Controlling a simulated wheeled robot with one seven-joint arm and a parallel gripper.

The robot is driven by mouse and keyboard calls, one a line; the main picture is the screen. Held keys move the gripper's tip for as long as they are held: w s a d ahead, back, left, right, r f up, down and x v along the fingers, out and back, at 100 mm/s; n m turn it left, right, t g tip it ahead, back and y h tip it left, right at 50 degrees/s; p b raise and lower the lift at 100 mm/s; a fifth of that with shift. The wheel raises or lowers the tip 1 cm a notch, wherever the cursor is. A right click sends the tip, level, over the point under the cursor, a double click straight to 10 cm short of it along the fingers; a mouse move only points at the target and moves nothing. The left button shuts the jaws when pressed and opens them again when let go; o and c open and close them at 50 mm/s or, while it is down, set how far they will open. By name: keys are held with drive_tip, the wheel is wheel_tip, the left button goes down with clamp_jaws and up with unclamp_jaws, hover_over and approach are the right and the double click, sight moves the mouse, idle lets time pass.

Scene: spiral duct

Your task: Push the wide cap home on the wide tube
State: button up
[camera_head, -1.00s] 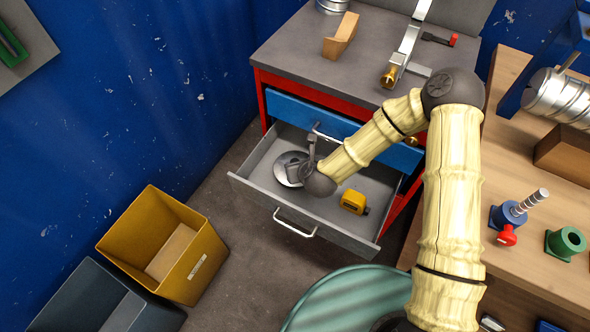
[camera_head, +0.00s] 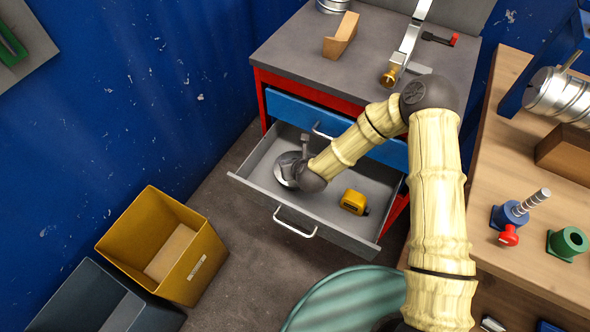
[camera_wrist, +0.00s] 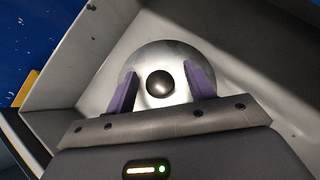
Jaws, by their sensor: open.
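A round silver cap (camera_head: 284,170) lies in the open drawer, at its left end; my wrist partly hides it in the head view. In the wrist view the cap (camera_wrist: 160,53) shows as a shiny disc with a dark round knob (camera_wrist: 160,84). My gripper (camera_wrist: 160,72) is open, its two purple fingers on either side of the knob, with gaps between. Whether the fingers touch the disc I cannot tell. A wide ribbed silver tube (camera_head: 560,96) lies on the wooden bench at the right; no cap shows on its visible end.
The grey drawer (camera_head: 262,205) has walls close around my gripper. A yellow tape measure (camera_head: 353,202) lies in it to the right. A yellow bin (camera_head: 212,255) stands on the floor at left. Blue (camera_head: 508,215) and green (camera_head: 567,243) fittings stand on the bench.

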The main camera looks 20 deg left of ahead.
drive_tip(key=shift+c, duration=0.2)
clamp_jaws()
drive_tip(key=shift+r, duration=0.1)
